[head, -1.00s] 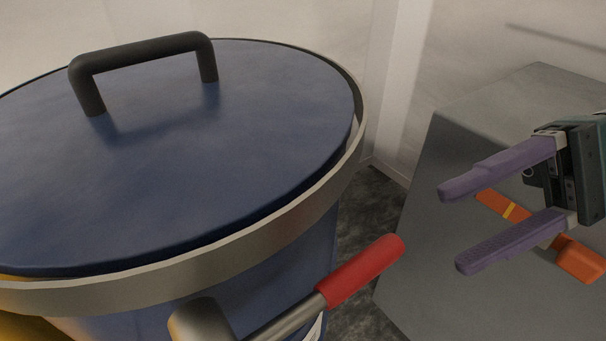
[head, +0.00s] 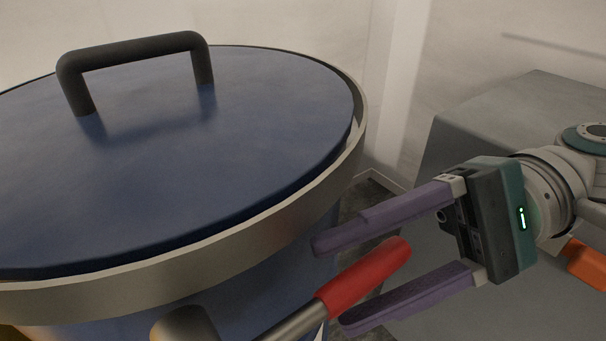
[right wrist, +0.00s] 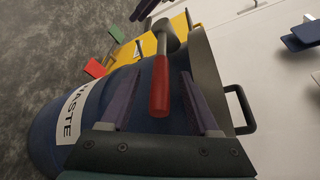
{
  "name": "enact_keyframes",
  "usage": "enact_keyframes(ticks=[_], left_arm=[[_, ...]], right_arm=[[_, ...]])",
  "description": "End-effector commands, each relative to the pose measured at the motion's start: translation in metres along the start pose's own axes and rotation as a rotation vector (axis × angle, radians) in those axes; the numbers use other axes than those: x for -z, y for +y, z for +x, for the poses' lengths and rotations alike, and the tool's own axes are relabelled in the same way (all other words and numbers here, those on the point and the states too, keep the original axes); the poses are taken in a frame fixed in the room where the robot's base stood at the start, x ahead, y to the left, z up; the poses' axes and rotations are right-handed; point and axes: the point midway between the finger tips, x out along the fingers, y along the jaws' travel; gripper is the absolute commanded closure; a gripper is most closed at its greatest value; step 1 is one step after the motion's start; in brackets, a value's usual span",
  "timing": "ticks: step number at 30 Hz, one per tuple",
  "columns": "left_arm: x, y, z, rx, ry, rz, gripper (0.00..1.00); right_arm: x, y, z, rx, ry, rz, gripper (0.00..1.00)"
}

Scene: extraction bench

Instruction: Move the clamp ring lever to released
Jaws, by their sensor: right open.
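The clamp ring lever has a red grip (head: 366,274) on a metal rod and sticks out from the front of the blue drum. In the right wrist view the red grip (right wrist: 159,86) lies between the fingers. The metal clamp ring (head: 255,240) runs around the drum's blue lid (head: 200,150). My right gripper (head: 326,283) is open, with its two purple fingers on either side of the red grip; I cannot tell whether they touch it. It also shows in the right wrist view (right wrist: 158,78). My left gripper is not in view.
A black handle (head: 135,52) stands on the lid. A grey bench or box (head: 500,110) is at the right, with an orange object (head: 588,262) partly hidden by my right arm. A yellow object (right wrist: 145,48) is beyond the drum in the wrist view.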

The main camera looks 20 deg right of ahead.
Motion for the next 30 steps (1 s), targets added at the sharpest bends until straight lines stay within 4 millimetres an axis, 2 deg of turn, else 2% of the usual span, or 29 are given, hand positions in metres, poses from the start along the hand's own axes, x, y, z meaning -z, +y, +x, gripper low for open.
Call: enact_keyframes(ticks=[3, 19, 30], left_arm=[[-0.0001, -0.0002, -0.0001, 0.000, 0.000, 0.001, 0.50], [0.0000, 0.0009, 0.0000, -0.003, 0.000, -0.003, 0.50], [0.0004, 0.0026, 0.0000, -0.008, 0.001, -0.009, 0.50]], right_arm=[[-0.0001, -0.0001, -0.0002, 0.000, 0.000, 0.000, 0.39], [0.0000, 0.0002, -0.0006, -0.001, 0.000, 0.000, 0.99], [0.0000, 0.0004, -0.0006, -0.001, 0.000, 0.000, 1.00]])
